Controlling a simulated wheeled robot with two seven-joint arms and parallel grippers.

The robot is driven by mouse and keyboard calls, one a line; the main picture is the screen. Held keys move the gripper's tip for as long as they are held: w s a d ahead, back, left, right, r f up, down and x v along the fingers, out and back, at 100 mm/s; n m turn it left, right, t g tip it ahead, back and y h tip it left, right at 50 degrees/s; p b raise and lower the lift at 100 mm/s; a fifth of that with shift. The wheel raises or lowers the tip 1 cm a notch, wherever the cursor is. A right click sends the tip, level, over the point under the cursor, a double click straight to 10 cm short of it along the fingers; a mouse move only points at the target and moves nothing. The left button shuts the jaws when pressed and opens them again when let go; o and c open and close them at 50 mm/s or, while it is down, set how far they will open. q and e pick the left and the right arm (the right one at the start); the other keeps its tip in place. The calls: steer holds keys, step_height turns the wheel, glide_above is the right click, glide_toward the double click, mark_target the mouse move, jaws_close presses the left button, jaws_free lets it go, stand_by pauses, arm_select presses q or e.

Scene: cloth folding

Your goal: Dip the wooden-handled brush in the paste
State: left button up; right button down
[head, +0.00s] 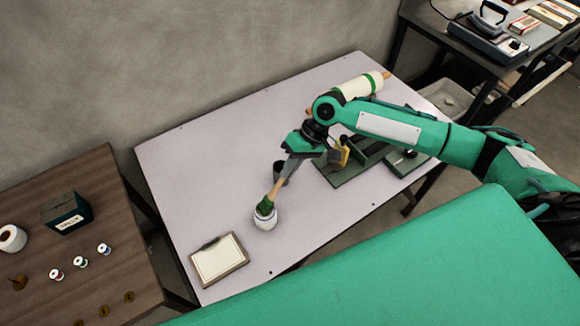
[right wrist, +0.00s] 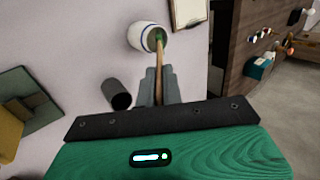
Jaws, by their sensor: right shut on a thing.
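The brush (head: 275,189) has a wooden handle and a green lower part. My right gripper (head: 285,172) is shut on the handle; its fingers (right wrist: 158,88) flank the handle (right wrist: 160,66) in the right wrist view. The brush tilts down to a small white jar (head: 265,222) with a blue band, and its green end is at the jar's mouth. In the right wrist view the jar (right wrist: 142,36) shows the brush end inside its opening. The paste is hidden, so I cannot tell how deep the bristles sit. My left gripper is not in view.
A dark cup (head: 281,171) stands close to the gripper; it also shows in the right wrist view (right wrist: 117,95). A clipboard (head: 218,260) lies left of the jar. A green press-like tool (head: 350,174) and a cream roll (head: 360,87) lie behind. The table's left part (head: 195,170) is clear.

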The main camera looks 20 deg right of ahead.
steer(key=shift+f, duration=0.45)
stand_by(0.3)
steer(key=shift+f+p, duration=0.15)
steer(key=shift+p, duration=0.2)
stand_by(2.0)
step_height(320, 180, up, 7)
steer(key=p, duration=0.7)
steer(key=shift+p, duration=0.35)
stand_by(0.5)
